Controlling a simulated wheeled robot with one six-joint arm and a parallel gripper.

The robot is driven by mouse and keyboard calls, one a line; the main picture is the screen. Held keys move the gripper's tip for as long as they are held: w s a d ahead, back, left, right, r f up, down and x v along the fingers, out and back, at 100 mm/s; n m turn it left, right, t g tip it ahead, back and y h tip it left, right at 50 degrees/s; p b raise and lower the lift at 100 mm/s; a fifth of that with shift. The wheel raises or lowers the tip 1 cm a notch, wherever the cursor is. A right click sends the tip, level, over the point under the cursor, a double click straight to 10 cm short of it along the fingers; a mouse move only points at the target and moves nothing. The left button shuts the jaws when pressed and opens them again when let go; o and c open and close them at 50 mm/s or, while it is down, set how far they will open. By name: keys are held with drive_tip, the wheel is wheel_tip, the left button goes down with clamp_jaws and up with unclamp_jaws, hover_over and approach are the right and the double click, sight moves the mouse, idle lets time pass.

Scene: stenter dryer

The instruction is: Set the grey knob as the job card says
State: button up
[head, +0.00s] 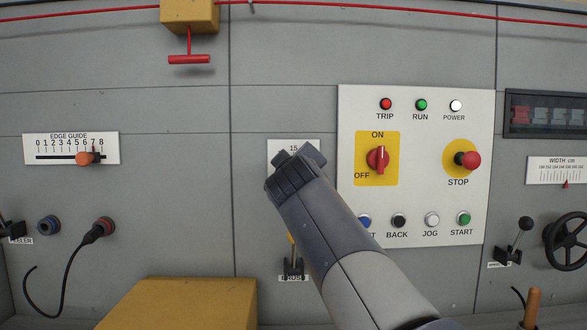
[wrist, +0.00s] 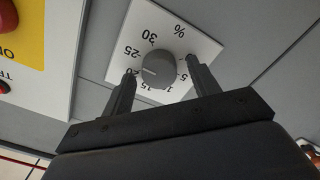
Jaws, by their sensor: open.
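The grey knob (wrist: 160,66) is round and sits on a white dial plate (wrist: 196,45) marked in % from 0 to 30. A pale line on the knob points left in the wrist view, at about the 20 mark. My gripper (wrist: 161,72) is open, with one finger on each side of the knob; I cannot tell whether they touch it. In the head view my gripper (head: 296,164) covers the knob and most of its plate (head: 275,148). No job card can be made out in either view.
Right of the dial is a white control panel (head: 415,215) with a red ON/OFF switch (head: 377,159), a red STOP button (head: 471,160) and a row of push buttons. An EDGE GUIDE scale (head: 70,148) is at left. A yellow box (head: 185,303) stands below.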

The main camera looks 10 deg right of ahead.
drive_tip(key=shift+s, duration=0.15)
drive_tip(key=s+a+b, duration=0.1)
drive_tip(key=s+a, duration=0.1)
drive_tip(key=s, duration=0.8)
drive_tip(key=shift+s, duration=0.2)
drive_tip(key=shift+w, duration=0.1)
drive_tip(key=w+d+p, duration=0.1)
drive_tip(key=w+d, duration=0.1)
drive_tip(key=w, duration=0.8)
drive_tip(key=shift+w, duration=0.25)
drive_tip(key=shift+s, duration=0.1)
